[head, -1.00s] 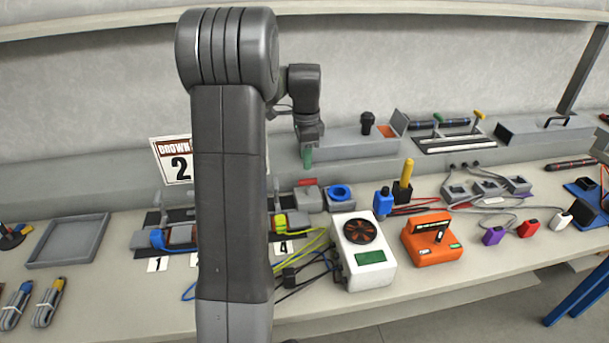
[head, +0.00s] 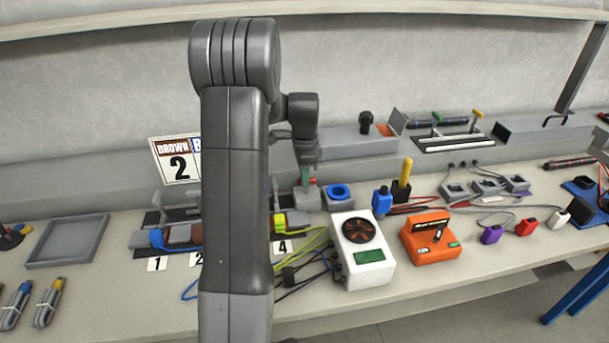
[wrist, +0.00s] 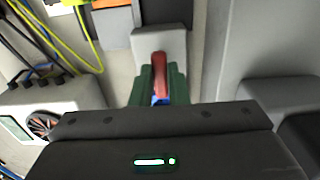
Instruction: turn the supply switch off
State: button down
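The supply switch, by its look a small grey box with a red lever, stands at the back of the bench in the head view (head: 308,197). In the wrist view its red lever (wrist: 159,77) runs from the grey housing (wrist: 160,43) toward me. My gripper (head: 306,176) is down at the lever. In the wrist view its green fingers (wrist: 160,86) lie on both sides of the lever. Whether they press on it or only stand around it, I cannot tell. The dark gripper body hides the near end of the scene.
A blue ring socket (head: 339,196) sits just right of the switch. A white fan box (head: 361,251) and an orange unit (head: 430,238) stand in front and to the right. Yellow and black cables run left of the fan box. An empty grey tray (head: 67,240) is far left.

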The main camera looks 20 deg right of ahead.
jog(key=shift+n, duration=0.3)
jog(key=n, duration=0.4)
jog(key=shift+s+p, duration=0.1)
jog(key=shift+p, duration=0.2)
jog(key=n, duration=0.4)
jog(key=shift+s, duration=0.1)
jog(key=n, duration=0.5)
jog(key=shift+d, duration=0.1)
jog(key=n, duration=0.4)
jog(key=shift+s+d+r+p, duration=0.1)
jog(key=shift+d+p, duration=0.05)
jog(key=shift+p, duration=0.15)
jog(key=c, duration=1.4)
grip_release()
